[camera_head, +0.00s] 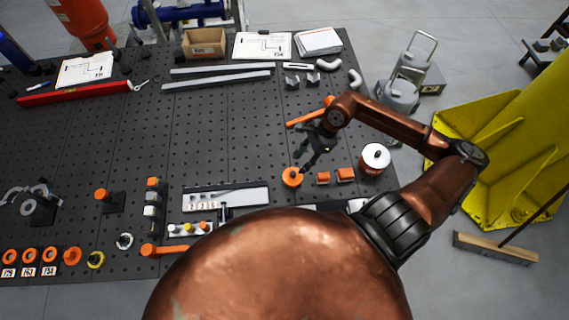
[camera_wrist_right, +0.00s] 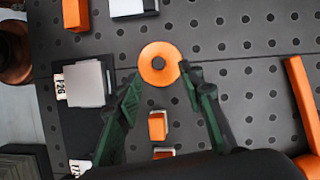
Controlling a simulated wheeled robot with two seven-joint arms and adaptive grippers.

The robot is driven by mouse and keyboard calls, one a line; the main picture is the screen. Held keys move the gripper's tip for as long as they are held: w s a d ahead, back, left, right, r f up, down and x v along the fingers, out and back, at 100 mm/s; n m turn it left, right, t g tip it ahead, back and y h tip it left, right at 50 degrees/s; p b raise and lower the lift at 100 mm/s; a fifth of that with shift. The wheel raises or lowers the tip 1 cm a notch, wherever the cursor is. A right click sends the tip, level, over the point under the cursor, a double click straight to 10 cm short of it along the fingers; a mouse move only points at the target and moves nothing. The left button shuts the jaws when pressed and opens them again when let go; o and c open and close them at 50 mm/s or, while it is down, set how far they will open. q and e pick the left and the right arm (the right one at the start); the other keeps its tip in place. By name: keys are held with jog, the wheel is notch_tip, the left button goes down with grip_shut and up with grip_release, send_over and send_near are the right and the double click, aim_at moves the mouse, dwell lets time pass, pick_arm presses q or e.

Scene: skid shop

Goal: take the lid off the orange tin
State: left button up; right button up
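A round orange tin (camera_head: 292,177) with a dark knob on its lid stands on the black perforated bench. In the right wrist view, its orange top (camera_wrist_right: 146,64) shows from above with the dark knob in the middle. My right gripper (camera_head: 304,163) is just above and beside it in the head view. In the right wrist view, my right gripper (camera_wrist_right: 161,76) is open and empty, its two green-black fingers spread on either side of the lid's lower edge. I see no contact with the lid. The side of the tin is mostly hidden. My left gripper is not in view.
Two small orange blocks (camera_head: 323,178) (camera_head: 345,174) sit just right of the tin. A white-lidded tin (camera_head: 375,153) stands beyond them. An orange-handled bar (camera_head: 305,118) lies behind my right gripper. A grey tray (camera_head: 232,197) is to the left. The bench behind is mostly clear.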

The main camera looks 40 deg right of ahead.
aim_at(294, 173)
jog(key=shift+x, duration=0.9)
jog(key=shift+s+a+f+p, duration=0.1)
jog(key=shift+a+f+p, duration=0.1)
jog(key=shift+f+p, duration=0.15)
jog(key=p+x, duration=0.1)
jog(key=x, duration=0.3)
jog(key=shift+f+p, duration=0.1)
jog(key=shift+p, duration=0.2)
jog(key=shift+f, duration=0.3)
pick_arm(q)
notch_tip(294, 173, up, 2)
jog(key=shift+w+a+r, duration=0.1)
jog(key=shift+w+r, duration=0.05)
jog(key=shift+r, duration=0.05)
pick_arm(e)
jog(key=shift+c, duration=0.3)
jog(key=c, duration=0.3)
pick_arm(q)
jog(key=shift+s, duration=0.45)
pick_arm(e)
grip_shut()
